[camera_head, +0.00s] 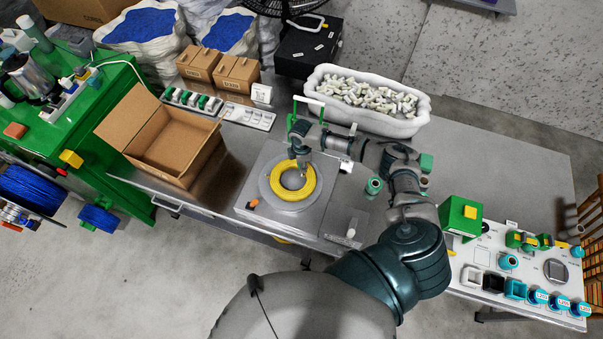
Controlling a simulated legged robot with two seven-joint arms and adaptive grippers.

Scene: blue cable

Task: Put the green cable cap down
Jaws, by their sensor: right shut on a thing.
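My right arm reaches in from the bottom and bends left over the table. Its gripper (301,160) points down at the far edge of a yellow cable ring (279,196) on a round grey plate. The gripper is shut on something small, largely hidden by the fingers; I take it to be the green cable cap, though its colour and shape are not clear. I cannot tell whether it touches the ring. Several green and white pieces lie in a narrow tray (262,117) at the back. My left gripper is not in view.
An open cardboard box (150,132) stands left and a white bin of pale parts (420,122) at the back. A teal spool (373,186) stands right of the plate. A panel with green and teal parts (470,250) is far right.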

